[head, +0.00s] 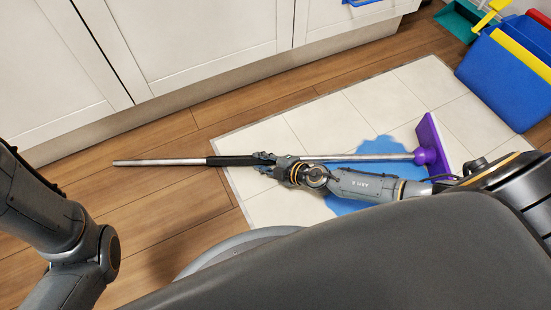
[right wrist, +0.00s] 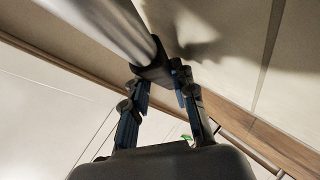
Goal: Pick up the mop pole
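The mop pole (head: 160,162) is a long silver rod with a black grip section (head: 235,160). It lies nearly level across the head view, and its right end meets a purple mop head (head: 431,147). My right gripper (head: 268,163) is at the right end of the black grip. In the right wrist view, its two blue-padded fingers (right wrist: 161,85) stand close on either side of the black grip, apparently closed on it; the silver rod (right wrist: 110,25) runs to the upper left. I cannot tell whether the pole is clear of the floor. My left gripper is out of view; only my left arm shows.
A blue puddle (head: 350,203) lies on the pale tiles (head: 375,105) under the pole. White cabinets (head: 200,45) line the back. A blue bucket (head: 505,75) and a green dustpan (head: 457,20) stand at the upper right. Wooden floor (head: 160,205) is clear at left.

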